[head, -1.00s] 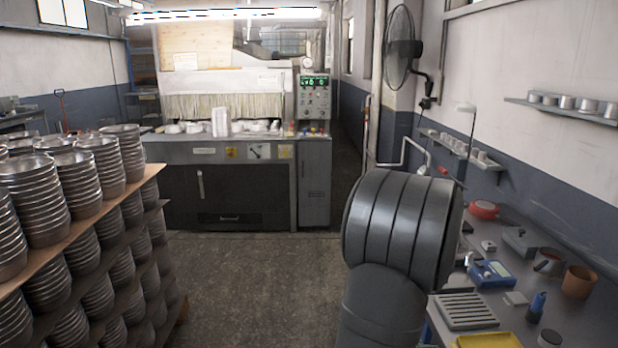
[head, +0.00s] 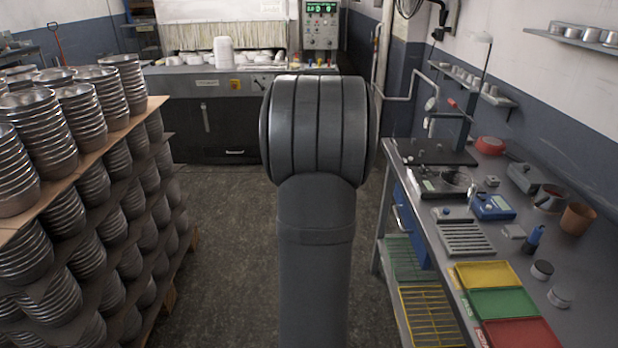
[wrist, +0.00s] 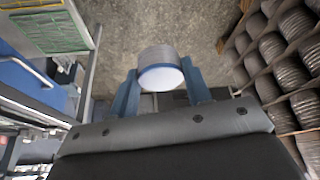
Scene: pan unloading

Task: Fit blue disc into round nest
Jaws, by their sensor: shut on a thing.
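My gripper (wrist: 161,88) shows in the wrist view, its two blue-grey fingers shut on the sides of a short round piece, the blue disc (wrist: 161,76). The disc has a grey side, a blue band and a pale face. It is held in the air, with the floor behind it. In the head view my own arm hides the gripper and the disc. I cannot make out the round nest for certain. A dark fixture (head: 428,186) with a round part on it stands at the far end of the right bench.
The workbench (head: 408,220) on the right carries a blue instrument (head: 492,207), a slotted grey block (head: 466,239), and yellow (head: 484,275), green (head: 502,302) and red trays (head: 522,334). Stacked metal pans (head: 68,208) fill the left side. The floor (head: 228,235) between is clear.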

